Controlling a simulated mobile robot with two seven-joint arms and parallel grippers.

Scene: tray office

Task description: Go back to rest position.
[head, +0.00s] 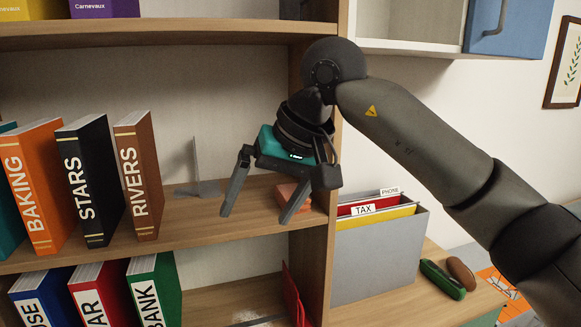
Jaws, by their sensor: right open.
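My right gripper (258,213) is open, with its two fingers spread and pointing down in front of the middle shelf. Nothing is between the fingers. My right arm comes in from the right, over the file box. A pinkish-orange block (291,196) lies on the middle shelf, partly hidden behind the gripper's right finger. My left gripper does not show.
Books BAKING (31,188), STARS (90,182) and RIVERS (138,178) stand on the middle shelf (190,233), beside a grey bookend (199,170). More books stand below. A grey file box (375,260) with TAX and PHONE tabs stands right, near a green object (442,279).

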